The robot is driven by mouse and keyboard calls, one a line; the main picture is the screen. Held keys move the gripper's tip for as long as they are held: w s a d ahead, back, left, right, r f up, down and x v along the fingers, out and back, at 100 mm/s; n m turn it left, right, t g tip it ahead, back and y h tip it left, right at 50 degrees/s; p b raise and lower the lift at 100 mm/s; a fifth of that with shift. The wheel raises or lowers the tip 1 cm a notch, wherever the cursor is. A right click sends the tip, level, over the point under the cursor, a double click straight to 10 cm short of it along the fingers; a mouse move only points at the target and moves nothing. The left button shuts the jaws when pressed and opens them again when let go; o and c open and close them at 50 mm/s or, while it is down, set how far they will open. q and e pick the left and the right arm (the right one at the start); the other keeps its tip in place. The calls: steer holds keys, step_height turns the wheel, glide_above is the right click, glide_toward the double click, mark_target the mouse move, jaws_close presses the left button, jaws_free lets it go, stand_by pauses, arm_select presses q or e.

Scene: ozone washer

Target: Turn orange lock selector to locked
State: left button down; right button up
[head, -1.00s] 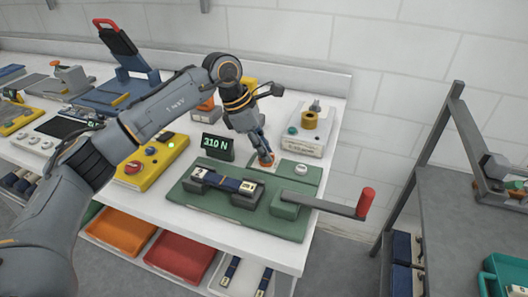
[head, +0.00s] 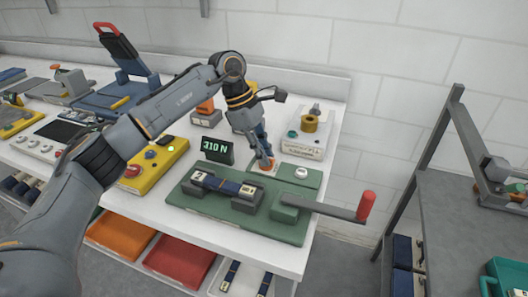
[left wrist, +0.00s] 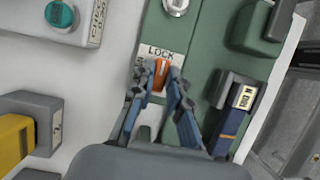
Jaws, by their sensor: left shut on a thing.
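The orange lock selector (left wrist: 161,75) sits on a white plate marked LOCK (left wrist: 160,50) on the green fixture base (head: 240,222). In the head view the selector (head: 267,166) is mostly hidden by my gripper. My left gripper (left wrist: 162,82) points down at it, with its blue-grey fingers on either side of the knob, shut on it. The gripper also shows in the head view (head: 265,160). The selector's handle points roughly toward the LOCK lettering in the left wrist view. My right gripper is not in view.
A display (head: 217,148) reading 310 N stands behind the fixture. A dark strap piece (head: 222,184) lies in the fixture's holders. A red-ended lever (head: 366,206) sticks out to the right. A silver knob (head: 301,172) is beside the selector.

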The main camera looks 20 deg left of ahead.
arm_select(q)
steer(key=c, duration=1.3)
jaws_free()
steer(key=shift+r, duration=0.1)
steer(key=v, duration=1.1)
steer(key=shift+a+r, duration=0.15)
steer(key=shift+r, duration=0.25)
